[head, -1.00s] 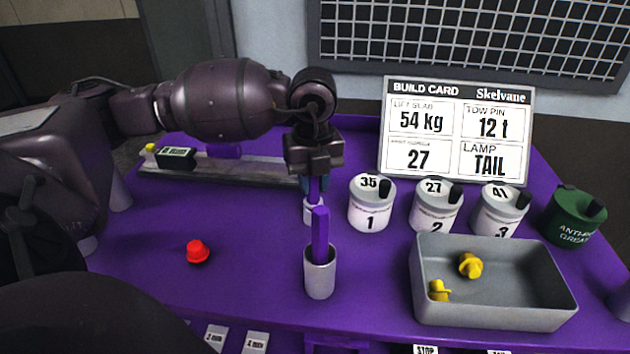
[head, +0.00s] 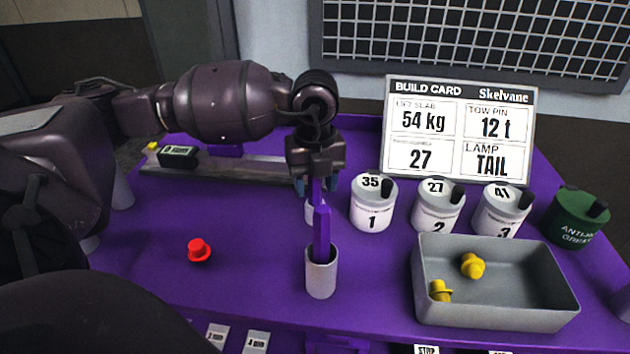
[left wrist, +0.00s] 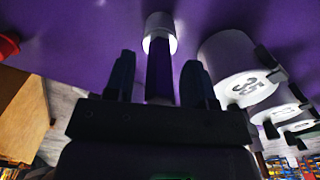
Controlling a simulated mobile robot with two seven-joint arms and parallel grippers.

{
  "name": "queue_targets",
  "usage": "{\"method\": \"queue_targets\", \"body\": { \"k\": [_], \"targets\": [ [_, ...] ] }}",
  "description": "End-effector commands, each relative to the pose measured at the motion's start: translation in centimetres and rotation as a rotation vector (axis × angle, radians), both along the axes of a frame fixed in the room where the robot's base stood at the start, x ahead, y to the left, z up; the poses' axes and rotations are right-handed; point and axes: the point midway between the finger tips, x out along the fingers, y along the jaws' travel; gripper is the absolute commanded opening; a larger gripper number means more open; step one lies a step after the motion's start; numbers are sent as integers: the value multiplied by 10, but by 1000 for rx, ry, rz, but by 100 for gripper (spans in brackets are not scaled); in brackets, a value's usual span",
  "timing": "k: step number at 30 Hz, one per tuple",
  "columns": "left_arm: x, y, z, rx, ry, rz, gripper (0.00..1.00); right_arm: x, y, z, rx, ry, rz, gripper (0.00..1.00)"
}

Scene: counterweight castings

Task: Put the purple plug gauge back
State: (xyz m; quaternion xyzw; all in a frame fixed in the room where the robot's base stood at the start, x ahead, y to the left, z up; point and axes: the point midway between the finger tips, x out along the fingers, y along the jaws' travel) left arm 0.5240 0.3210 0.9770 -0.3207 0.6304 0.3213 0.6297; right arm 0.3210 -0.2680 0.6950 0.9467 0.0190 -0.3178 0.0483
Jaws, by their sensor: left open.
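A purple bar (head: 321,235), which looks like a plug gauge, stands upright in a pale cylindrical holder (head: 320,276) at the front middle of the table. That bar's far end is in a pale holder (left wrist: 160,28). My right gripper is not in view.
White numbered canisters (head: 373,205) and a green canister (head: 575,217) stand right of the gripper. A grey bin (head: 540,304) holds two yellow plugs (head: 472,265). A red plug (head: 198,251) lies left. A build card (head: 457,130) stands behind. The purple table between the red plug and holders is clear.

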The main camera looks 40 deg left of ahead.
Motion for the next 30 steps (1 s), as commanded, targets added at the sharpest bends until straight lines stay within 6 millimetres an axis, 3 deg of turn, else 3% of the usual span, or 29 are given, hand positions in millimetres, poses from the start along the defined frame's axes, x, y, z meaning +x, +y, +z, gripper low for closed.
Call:
{"method": "queue_targets", "body": {
  "k": [5,18,24,30],
  "targets": [
    [0,0,20,1,-6,1,50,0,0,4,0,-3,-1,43],
    [0,0,102,0,-6,1,50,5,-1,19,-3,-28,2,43],
    [0,0,120,0,-4,1,50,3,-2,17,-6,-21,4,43],
    [0,0,125,-1,-1,0,50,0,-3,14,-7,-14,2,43]
  ]
}}
